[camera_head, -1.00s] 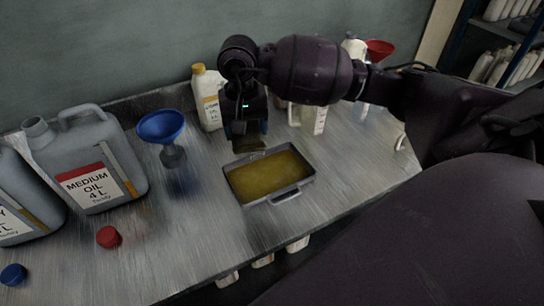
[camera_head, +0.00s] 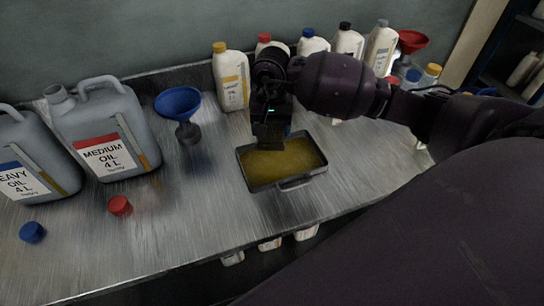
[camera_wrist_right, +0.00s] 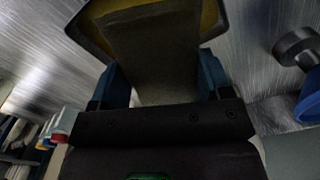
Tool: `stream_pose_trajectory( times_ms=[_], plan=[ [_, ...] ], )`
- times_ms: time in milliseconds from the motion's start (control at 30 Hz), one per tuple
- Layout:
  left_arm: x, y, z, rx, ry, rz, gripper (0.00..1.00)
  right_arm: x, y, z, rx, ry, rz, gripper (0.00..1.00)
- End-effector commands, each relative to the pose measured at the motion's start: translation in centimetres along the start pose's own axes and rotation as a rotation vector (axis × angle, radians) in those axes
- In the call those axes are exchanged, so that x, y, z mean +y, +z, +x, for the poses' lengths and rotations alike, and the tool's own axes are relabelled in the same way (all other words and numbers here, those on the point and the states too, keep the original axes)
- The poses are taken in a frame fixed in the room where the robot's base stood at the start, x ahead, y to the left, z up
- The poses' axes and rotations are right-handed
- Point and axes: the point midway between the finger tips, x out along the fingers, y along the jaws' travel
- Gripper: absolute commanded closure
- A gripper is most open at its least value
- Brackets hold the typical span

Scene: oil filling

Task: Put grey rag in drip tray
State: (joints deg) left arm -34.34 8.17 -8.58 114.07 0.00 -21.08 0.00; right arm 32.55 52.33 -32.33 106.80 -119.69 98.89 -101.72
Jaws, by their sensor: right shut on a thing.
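The drip tray (camera_head: 268,186) is a dark metal pan of yellow oil on the workbench, with a handle on its near side. My right gripper (camera_head: 270,143) points down over the back of the tray. In the right wrist view my right gripper (camera_wrist_right: 163,85) has its blue fingers shut on the grey rag (camera_wrist_right: 155,45), a flat grey-brown piece stretching out past the fingertips, with the tray (camera_wrist_right: 87,32) behind it. In the head view the rag is hidden or blends with the oil; I cannot tell whether it touches the oil. My left gripper is out of view.
A blue funnel (camera_head: 180,103) stands left of the tray. Grey oil jugs (camera_head: 105,130) and a red cap (camera_head: 120,205) and blue cap (camera_head: 32,232) are further left. Several bottles (camera_head: 230,80) line the wall behind. The bench in front of the tray is clear.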

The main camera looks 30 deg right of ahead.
Motion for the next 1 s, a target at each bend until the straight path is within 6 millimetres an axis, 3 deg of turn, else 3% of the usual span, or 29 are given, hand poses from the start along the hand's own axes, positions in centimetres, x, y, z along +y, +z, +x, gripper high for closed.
stream_pose_trajectory(
  times_ms=[100, 300, 567, 867, 1000],
  plan=[
    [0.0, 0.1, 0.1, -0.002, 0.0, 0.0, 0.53, 0.0, 0.1, 2.8, -0.005, 0.001, 0.001, 0.48],
    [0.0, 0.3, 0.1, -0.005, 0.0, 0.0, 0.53, 0.0, 0.1, 6.3, -0.004, 0.001, 0.001, 0.48],
    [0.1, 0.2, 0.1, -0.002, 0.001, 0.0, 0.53, 0.0, 0.0, 7.8, -0.001, -0.001, 0.001, 0.48],
    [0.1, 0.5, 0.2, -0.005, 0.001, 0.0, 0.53, 0.0, 0.1, 11.5, -0.003, 0.0, 0.001, 0.48],
    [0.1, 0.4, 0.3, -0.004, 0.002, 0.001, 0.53, 0.0, 0.0, 11.8, 0.001, 0.0, 0.0, 0.48]
  ],
)
